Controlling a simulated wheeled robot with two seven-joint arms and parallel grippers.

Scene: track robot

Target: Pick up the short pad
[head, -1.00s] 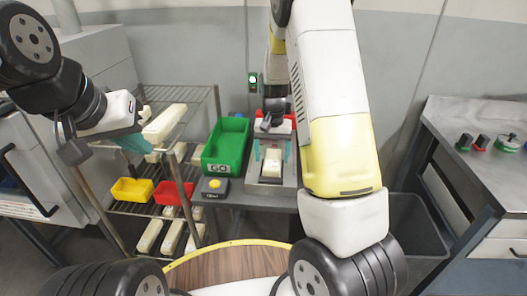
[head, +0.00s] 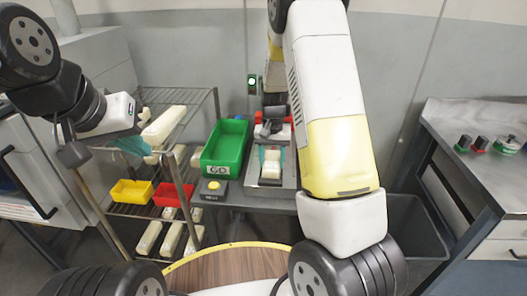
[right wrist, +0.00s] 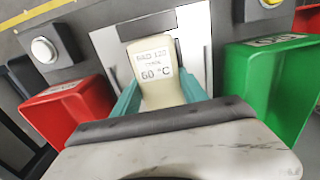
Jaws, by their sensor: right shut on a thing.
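The short pad (head: 270,169) is a cream block on a grey metal fixture (head: 288,175) on the bench. In the right wrist view the pad (right wrist: 156,72) has a label reading 60 °C. My right gripper (head: 271,153) is shut on it, one teal finger against each side; the same gripper (right wrist: 160,92) fills the lower part of the wrist view. The pad's lower end is hidden by the gripper in the wrist view. My left gripper (head: 133,146) is by the wire rack at the left; its finger gap is not clear.
A green bin (head: 225,147) stands left of the fixture, with a yellow-button box (head: 214,190) in front. The wire rack (head: 180,180) holds long cream pads, a yellow bin (head: 131,191) and a red bin (head: 173,194). A dark bin (head: 415,230) stands right of the bench.

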